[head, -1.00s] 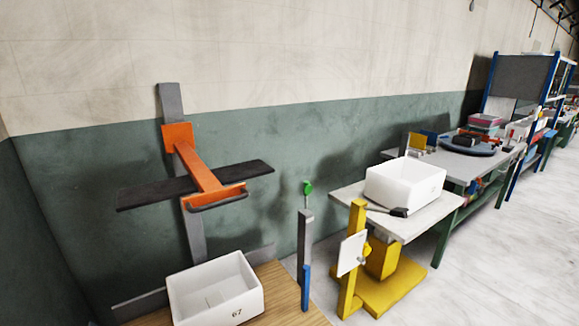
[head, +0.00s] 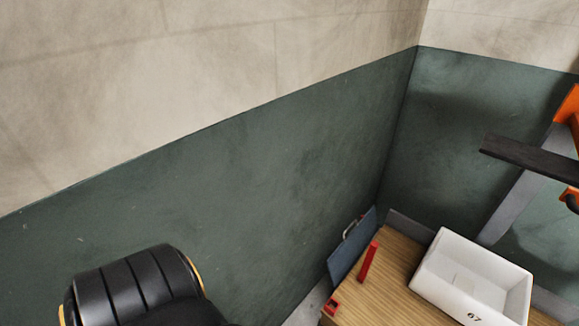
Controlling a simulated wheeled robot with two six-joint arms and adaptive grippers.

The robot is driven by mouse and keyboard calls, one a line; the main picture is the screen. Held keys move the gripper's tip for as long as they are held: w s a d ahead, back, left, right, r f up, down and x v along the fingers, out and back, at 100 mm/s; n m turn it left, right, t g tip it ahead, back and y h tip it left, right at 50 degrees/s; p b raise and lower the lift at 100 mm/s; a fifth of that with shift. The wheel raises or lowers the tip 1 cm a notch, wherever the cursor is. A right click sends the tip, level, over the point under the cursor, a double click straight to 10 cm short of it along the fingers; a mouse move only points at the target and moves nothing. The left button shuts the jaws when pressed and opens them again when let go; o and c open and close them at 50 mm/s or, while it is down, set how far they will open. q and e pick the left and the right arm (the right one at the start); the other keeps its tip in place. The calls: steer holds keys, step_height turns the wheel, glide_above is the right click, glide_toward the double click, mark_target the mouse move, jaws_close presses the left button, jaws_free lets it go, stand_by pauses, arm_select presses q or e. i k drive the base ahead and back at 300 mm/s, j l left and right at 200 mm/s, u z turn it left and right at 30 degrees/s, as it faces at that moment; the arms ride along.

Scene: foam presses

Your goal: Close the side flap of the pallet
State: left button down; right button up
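The pallet (head: 398,284) is a wood-topped platform at the lower right, with a white box marked 67 (head: 470,282) on it. A blue-grey panel with a small handle, which looks like the side flap (head: 349,252), stands at the pallet's left edge and leans outward, away from the top. A red upright post (head: 368,262) and a small red bracket (head: 331,306) are at that same edge. The flap's lower part is partly hidden.
A dark green and beige wall (head: 230,190) runs behind and meets another wall in a corner near the pallet. A press with a dark crossbar (head: 530,158) and an orange part (head: 568,104) stands at the right. A grey back strip (head: 408,228) borders the pallet.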

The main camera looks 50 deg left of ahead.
mark_target(342, 259)
steer(key=u, duration=0.8)
